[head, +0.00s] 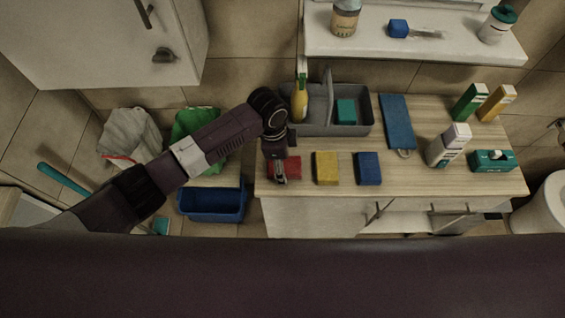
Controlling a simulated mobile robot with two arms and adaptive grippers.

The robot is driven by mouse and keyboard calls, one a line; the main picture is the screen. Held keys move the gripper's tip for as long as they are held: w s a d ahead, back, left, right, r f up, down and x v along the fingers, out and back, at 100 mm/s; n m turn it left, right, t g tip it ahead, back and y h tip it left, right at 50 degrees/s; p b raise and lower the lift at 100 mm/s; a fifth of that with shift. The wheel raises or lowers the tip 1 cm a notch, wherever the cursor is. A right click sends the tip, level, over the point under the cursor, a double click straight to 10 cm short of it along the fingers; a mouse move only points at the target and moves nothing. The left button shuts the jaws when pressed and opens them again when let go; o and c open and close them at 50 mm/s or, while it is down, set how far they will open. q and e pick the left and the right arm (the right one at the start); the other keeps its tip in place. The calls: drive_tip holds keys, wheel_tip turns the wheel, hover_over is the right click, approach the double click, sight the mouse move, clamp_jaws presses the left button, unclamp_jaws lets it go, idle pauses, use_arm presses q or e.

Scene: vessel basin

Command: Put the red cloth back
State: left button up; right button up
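The red cloth (293,168) is a small folded block at the left end of the wooden counter. It is first in a row with a yellow cloth (326,168) and a blue cloth (368,168). My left gripper (280,176) points down at the red cloth's left part and hides some of it. I cannot tell whether its fingers touch or hold the cloth. My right gripper is not in view.
A grey caddy (362,128) behind the cloths holds a yellow bottle (300,98) and a teal block (346,111). A blue board (396,120), cartons (449,145) and a teal box (493,160) stand to the right. A blue bin (213,214) is below left.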

use_arm(q)
drive_tip(key=shift+r, duration=0.25)
wheel_tip(320, 180, up, 12)
drive_tip(key=a+b, duration=0.1)
drive_tip(key=b, duration=0.2)
drive_tip(key=shift+a+f, duration=0.15)
drive_tip(key=shift+a, duration=0.1)
